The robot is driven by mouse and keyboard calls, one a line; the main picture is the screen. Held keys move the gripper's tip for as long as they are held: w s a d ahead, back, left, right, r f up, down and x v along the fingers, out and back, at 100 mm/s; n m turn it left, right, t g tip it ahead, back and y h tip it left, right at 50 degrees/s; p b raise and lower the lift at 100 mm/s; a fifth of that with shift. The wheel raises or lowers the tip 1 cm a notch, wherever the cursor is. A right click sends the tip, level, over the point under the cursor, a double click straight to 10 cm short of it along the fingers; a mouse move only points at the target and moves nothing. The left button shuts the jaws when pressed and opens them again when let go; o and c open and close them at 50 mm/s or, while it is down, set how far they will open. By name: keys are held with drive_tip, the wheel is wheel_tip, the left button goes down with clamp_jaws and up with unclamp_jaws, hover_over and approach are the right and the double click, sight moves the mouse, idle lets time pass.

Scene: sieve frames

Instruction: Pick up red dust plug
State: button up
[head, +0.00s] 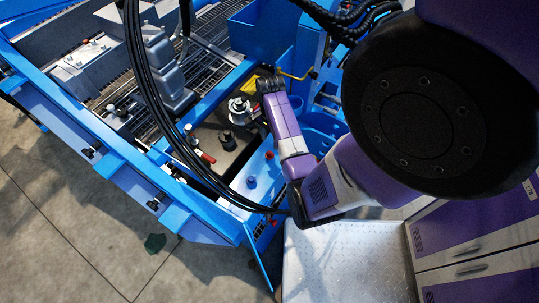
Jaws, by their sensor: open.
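A small red piece (269,155), which looks like the red dust plug, sits on the blue panel (262,171) just left of my forearm. It is only a few pixels wide, so its shape is unclear. My gripper (268,84) is the dark end of the purple arm, beyond the plug toward the top of the picture. Its fingers are too small and dark to make out, and I see nothing held in it. It is apart from the plug.
A red-tipped handle (207,157) and a silver round fitting (240,110) stand left of the arm. A dark blue knob (251,182) is near the plug. Black cables (150,95) cross the blue frame. A white textured surface (345,262) lies clear at the bottom.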

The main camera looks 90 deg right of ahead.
sight(270, 152)
wheel_tip(270, 152, down, 8)
drive_tip(key=shift+w+d+r+b, duration=0.1)
drive_tip(key=shift+r+b, duration=0.1)
drive_tip(key=shift+b, duration=0.25)
clamp_jaws()
